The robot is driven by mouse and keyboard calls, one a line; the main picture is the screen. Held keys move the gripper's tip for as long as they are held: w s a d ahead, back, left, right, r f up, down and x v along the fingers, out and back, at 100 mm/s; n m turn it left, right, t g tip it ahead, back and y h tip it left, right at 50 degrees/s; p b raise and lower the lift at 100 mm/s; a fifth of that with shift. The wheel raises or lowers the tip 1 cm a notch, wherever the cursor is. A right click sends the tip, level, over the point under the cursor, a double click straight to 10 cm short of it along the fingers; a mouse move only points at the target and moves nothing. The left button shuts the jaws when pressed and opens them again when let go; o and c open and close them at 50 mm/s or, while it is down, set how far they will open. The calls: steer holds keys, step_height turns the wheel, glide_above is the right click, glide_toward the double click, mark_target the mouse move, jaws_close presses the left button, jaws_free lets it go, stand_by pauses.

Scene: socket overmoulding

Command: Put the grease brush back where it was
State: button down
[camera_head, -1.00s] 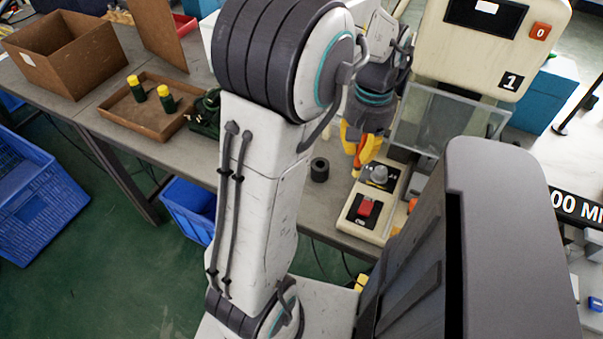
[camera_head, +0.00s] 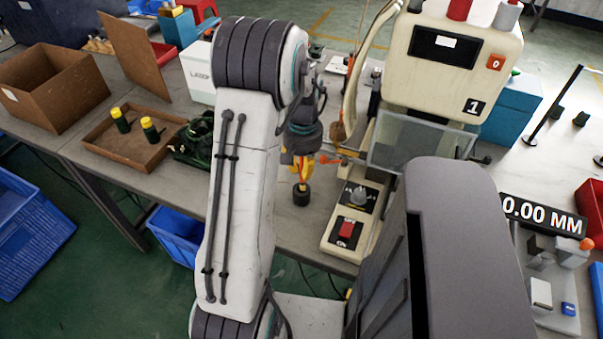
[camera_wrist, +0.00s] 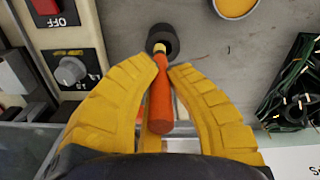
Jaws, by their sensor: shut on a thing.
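The grease brush (camera_wrist: 160,100) has an orange-red handle and a pale ferrule. My gripper (camera_wrist: 167,68) has yellow fingers and is shut around its handle. The brush's far end overlaps the opening of a small round black holder (camera_wrist: 163,40) on the grey bench. I cannot tell how deep the brush sits in it; the bristles are hidden. In the head view my gripper (camera_head: 303,163) points down right above the black holder (camera_head: 301,196).
A control box (camera_head: 350,215) with a red switch and grey knob stands right of the holder, below the machine (camera_head: 455,60). A round tub of yellow-orange stuff (camera_wrist: 235,7) is nearby. A brown tray (camera_head: 112,155) and green wires (camera_head: 192,140) lie to the left.

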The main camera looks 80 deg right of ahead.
mark_target(302, 179)
steer(key=shift+w+d+f, duration=0.1)
steer(key=shift+w+f, duration=0.05)
steer(key=shift+w, duration=0.05)
step_height(302, 179, down, 3)
steer(key=p, duration=0.3)
steer(key=shift+f, duration=0.5)
steer(key=shift+f, duration=0.15)
steer(key=c, duration=1.3)
jaws_free()
steer(key=shift+c, duration=0.2)
